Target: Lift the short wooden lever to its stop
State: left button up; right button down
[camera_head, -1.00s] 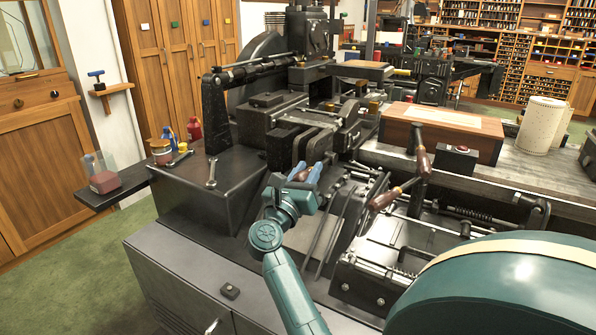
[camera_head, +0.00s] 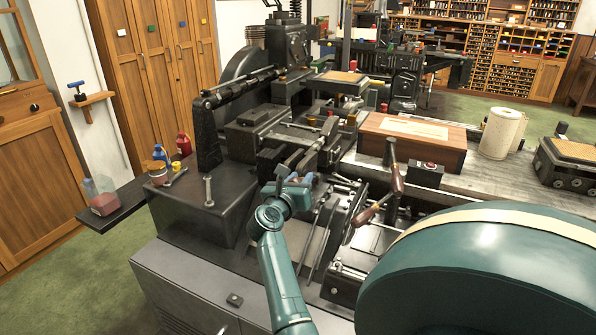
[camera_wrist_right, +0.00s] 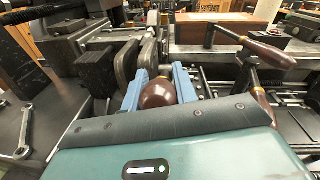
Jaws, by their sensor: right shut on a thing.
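My right gripper (camera_head: 297,180) reaches into the middle of the black machine. In the right wrist view its two blue fingers (camera_wrist_right: 160,78) stand on either side of a round, dark brown wooden knob (camera_wrist_right: 158,93), the end of the short wooden lever, and are shut on it. The lever's shaft is mostly hidden behind the knob. In the head view the gripper hides the knob. My left gripper is not in view.
Another lever with a brown wooden handle (camera_head: 366,214) stands right of the gripper, beside an upright one (camera_head: 398,178). Dark machine plates (camera_wrist_right: 126,68) stand close to the left finger.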

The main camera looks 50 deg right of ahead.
jog(key=shift+d+r, duration=0.1)
jog(key=shift+r, duration=0.2)
jog(key=c, duration=1.4)
grip_release()
jog(key=o, duration=0.3)
jog(key=shift+f, duration=0.1)
jog(key=shift+f, duration=0.15)
